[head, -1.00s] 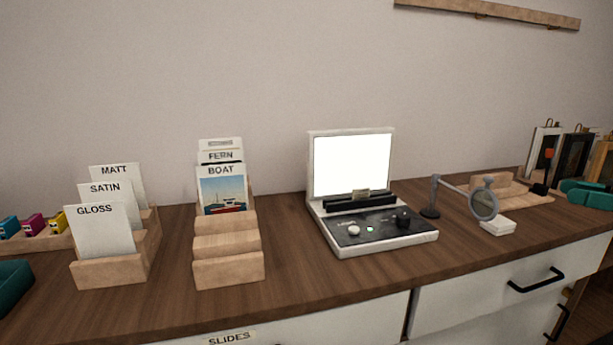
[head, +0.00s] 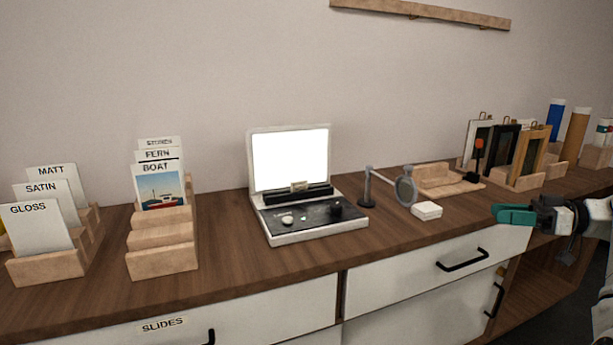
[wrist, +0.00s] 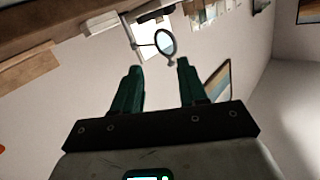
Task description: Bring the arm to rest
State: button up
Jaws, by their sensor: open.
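My gripper (head: 498,214) is at the right in the head view, by the front edge of the counter and in front of the picture frames. Its green fingers point left, and my arm runs off the right edge. In the wrist view my gripper (wrist: 158,67) has its two green fingers apart with nothing between them. A round magnifier (wrist: 165,42) shows beyond the fingertips, apart from them.
The drawers below are shut.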

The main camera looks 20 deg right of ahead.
jog(key=a+f+m+g+h, duration=0.2)
jog(key=a+f+g, duration=0.1)
jog(key=a+f, duration=0.8)
jog(key=a+f+m+g+h, duration=0.2)
jog(key=a+f, duration=0.5)
jog(key=f, duration=0.8)
jog(key=s+a+f+m+g+h, duration=0.2)
jog(key=s+a+f+g+h, duration=0.15)
jog(key=s+a+f, duration=0.95)
jog(key=s+a+r+m+g+h, duration=0.1)
jog(key=s+a+h, duration=0.1)
jog(key=s, duration=0.6)
jog(key=s+a+r+g+h, duration=0.1)
jog(key=s+a+g+h, duration=0.15)
jog(key=s, duration=0.65)
notch_tip(320, 180, up, 25)
jog(key=t+p, duration=0.1)
jog(key=p, duration=2.4)
jog(key=shift+w+r+p, duration=0.15)
jog(key=shift+w+p, duration=0.1)
jog(key=shift+p, duration=0.1)
jog(key=shift+a, duration=0.1)
